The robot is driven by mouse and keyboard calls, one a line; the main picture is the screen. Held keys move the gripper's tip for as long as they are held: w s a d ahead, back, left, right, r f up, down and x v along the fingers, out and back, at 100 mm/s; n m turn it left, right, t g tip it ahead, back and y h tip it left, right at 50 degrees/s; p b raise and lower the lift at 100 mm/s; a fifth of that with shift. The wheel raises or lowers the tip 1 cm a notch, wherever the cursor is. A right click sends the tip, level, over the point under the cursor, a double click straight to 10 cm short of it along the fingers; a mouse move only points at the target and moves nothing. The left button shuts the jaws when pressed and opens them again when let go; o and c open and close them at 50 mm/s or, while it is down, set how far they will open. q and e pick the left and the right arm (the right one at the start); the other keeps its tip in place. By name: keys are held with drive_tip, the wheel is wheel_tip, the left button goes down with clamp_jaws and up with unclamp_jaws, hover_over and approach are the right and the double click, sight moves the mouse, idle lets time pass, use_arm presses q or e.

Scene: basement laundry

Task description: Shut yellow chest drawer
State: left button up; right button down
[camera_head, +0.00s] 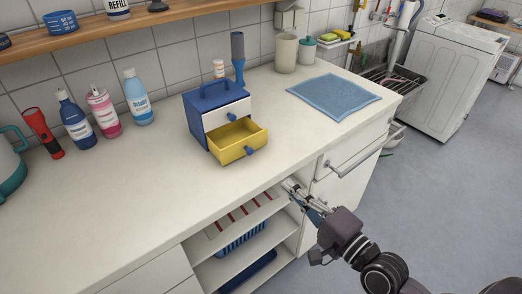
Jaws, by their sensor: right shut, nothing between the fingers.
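A small blue chest (202,94) with a handle on top stands on the white counter. Its upper white drawer (227,114) looks shut. Its lower yellow drawer (238,140) is pulled out toward the front right, and its inside looks empty. A blue knob (250,150) sits on the yellow drawer's front. My right gripper (289,186) is at the counter's front edge, below and to the right of the yellow drawer and apart from it. It is shut and empty. My left gripper is not in view.
Several bottles (104,112) and a red flashlight (43,133) stand left of the chest. A blue cloth (334,95) lies to its right. Open shelves (244,262) are below the counter. The counter in front of the chest is clear.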

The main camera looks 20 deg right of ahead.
sight(251, 152)
drive_tip(key=p+x, duration=0.2)
drive_tip(key=x, duration=1)
drive_tip(key=shift+w+a, duration=0.15)
drive_tip(key=shift+w, duration=0.35)
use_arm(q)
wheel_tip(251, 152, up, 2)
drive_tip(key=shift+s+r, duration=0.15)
use_arm(e)
drive_tip(key=shift+w, duration=0.1)
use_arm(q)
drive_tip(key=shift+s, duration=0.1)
use_arm(e)
drive_tip(key=shift+x, duration=2.25)
use_arm(q)
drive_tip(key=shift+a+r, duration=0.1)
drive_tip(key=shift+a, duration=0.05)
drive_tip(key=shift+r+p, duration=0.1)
drive_tip(key=shift+p, duration=0.2)
use_arm(e)
drive_tip(key=shift+a, duration=0.1)
